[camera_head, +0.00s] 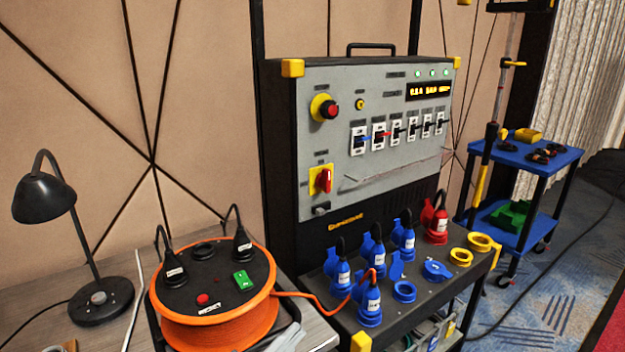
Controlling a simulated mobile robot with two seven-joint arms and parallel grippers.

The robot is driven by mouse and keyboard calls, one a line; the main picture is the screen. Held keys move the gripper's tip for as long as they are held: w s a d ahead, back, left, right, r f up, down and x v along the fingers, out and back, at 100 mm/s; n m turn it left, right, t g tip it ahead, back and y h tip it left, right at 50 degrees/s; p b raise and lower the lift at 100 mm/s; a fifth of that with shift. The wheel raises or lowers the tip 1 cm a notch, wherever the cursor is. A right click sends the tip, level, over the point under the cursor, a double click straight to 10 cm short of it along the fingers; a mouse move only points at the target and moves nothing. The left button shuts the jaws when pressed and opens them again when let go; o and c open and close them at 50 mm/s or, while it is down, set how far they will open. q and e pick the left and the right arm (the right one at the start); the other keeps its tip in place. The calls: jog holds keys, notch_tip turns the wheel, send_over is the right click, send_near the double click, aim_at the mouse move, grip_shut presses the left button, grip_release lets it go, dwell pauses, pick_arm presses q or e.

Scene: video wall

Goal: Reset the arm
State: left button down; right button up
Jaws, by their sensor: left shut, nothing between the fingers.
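My right gripper is not in view. Neither arm shows clearly.
The orange cable reel (215,333) and a black lamp (45,198) stand on the table (25,275) at left. A grey switch panel (385,165) with blue and red plugs below stands centre. A blue cart (540,155) is at right, beside open carpet.

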pick_arm(q)
jog(key=s+a+f+n+y, duration=0.3)
jog(key=a+f+n+y, duration=0.6)
jog(key=f, duration=0.4)
jog(key=s+a+f+n+g+y, duration=0.4)
jog(key=s+a+f, duration=0.3)
jog(key=s+f, duration=0.4)
jog(key=shift+a+f+g, duration=0.3)
jog(key=shift+f+g, duration=0.35)
jog(key=shift+g, duration=0.05)
